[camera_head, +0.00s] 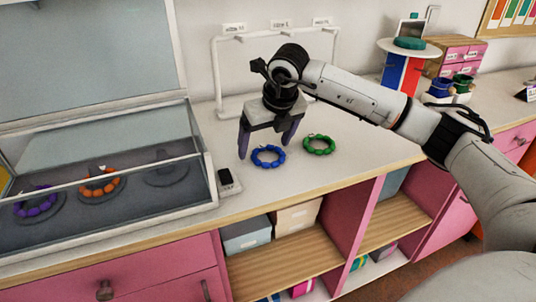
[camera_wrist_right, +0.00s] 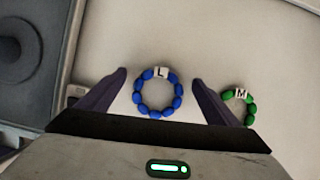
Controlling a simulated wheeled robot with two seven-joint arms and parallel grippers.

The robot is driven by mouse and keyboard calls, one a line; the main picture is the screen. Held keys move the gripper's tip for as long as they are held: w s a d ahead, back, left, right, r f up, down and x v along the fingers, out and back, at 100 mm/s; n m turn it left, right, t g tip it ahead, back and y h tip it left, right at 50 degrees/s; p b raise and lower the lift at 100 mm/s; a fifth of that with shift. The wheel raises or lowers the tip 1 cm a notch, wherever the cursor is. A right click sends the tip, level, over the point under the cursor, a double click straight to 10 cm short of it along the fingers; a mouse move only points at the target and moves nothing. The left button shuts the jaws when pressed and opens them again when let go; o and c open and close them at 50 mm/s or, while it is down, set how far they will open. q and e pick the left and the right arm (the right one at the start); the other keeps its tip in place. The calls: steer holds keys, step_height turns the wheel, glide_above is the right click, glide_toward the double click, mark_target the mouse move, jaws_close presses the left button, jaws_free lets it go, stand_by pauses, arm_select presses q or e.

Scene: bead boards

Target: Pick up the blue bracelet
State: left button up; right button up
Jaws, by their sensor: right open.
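The blue bracelet (camera_head: 268,156) lies flat on the counter in the head view, a ring of blue beads. In the right wrist view the blue bracelet (camera_wrist_right: 141,99) carries a white tag marked L. My right gripper (camera_head: 267,150) is open above the blue bracelet, its jaws pointing down. In the right wrist view the fingers of the right gripper (camera_wrist_right: 160,85) stand on either side of the bracelet, with nothing held. My left gripper is not in view.
A green bracelet (camera_head: 319,145) marked M lies close to the right. A glass-lidded display case (camera_head: 205,180) at left holds a purple bracelet (camera_head: 36,209) and an orange bracelet (camera_head: 101,188). A small black device (camera_head: 226,178) lies beside the case. A white rack (camera_head: 215,75) stands behind.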

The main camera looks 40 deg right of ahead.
steer(key=shift+f, duration=0.1)
steer(key=c, duration=1.1)
